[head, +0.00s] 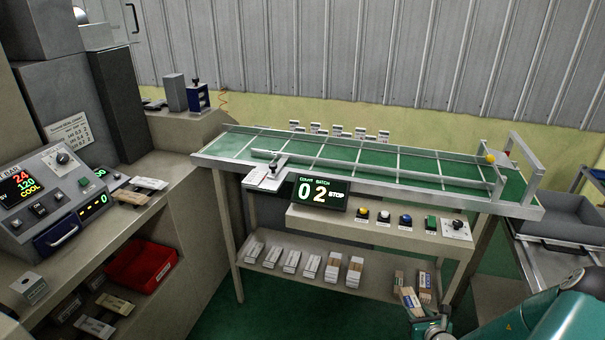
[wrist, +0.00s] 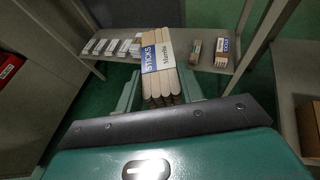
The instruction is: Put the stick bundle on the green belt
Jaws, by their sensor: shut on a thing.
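The stick bundle (head: 411,301) is a block of pale wooden sticks with a white and blue paper wrap. In the wrist view the bundle (wrist: 160,68) stands out from between the teal jaws, its wrap reading STICKS. My gripper (head: 425,318) is shut on it at the lower right of the head view, in front of the lower shelf and below belt height. The green belt (head: 330,151) is a long surface with pale cross lines and metal rails, on top of the conveyor table. The bundle is apart from the belt.
The lower shelf (head: 300,268) holds several packs. A grey tray (head: 565,215) is at right, a control box (head: 50,195) at left. A metal frame (head: 527,165) spans the belt's right end.

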